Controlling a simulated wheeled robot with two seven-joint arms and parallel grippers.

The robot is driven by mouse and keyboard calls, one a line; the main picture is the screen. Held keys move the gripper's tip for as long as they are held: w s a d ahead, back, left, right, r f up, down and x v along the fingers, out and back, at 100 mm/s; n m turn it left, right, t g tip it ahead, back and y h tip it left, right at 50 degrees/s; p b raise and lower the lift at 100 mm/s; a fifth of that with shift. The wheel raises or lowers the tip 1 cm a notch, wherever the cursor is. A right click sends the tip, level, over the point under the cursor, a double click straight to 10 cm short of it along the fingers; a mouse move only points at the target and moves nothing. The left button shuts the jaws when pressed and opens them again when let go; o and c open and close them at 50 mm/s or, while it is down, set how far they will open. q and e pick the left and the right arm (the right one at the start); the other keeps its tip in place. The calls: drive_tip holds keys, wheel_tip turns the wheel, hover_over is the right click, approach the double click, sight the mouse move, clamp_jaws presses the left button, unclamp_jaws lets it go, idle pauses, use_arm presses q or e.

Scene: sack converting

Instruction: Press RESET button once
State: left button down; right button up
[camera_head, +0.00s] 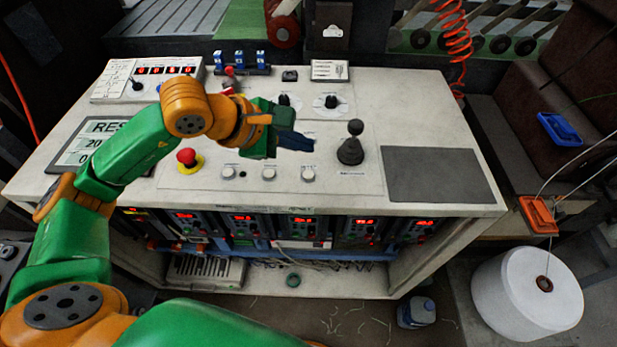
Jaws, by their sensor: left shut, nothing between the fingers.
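My left gripper (303,143) reaches in from the left over the middle of the light grey control desk (420,110). Its fingers are shut and empty, pointing right. Below it in the picture is a row of small round buttons: a left one (228,173), a middle one (268,174) and a right one (308,174). Their labels are too small to read, so I cannot tell which is RESET. The gripper appears apart from them. A display panel (70,157) at the left shows letters starting "RES", partly hidden by my arm. My right gripper is not in view.
A red mushroom button (187,156) on a yellow base stands left of the row. A black joystick (350,150) stands to the right, beside a dark flat pad (435,174). Rotary knobs (331,102) lie behind. A white thread spool (527,292) stands at lower right.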

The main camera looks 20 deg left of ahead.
sight(303, 175)
use_arm(q)
wheel_tip(303, 175, down, 5)
drive_tip(key=b, duration=0.3)
drive_tip(key=shift+r, duration=0.15)
drive_tip(key=shift+f+b, duration=0.3)
drive_tip(key=shift+b, duration=0.2)
drive_tip(key=shift+r, duration=0.1)
idle(0.5)
idle(0.5)
drive_tip(key=shift+f+b, duration=0.4)
drive_tip(key=shift+b, duration=0.15)
drive_tip(key=shift+f+b, duration=0.45)
drive_tip(key=shift+b, duration=0.1)
idle(0.5)
idle(0.4)
drive_tip(key=shift+r+p, duration=0.55)
drive_tip(key=shift+r, duration=0.3)
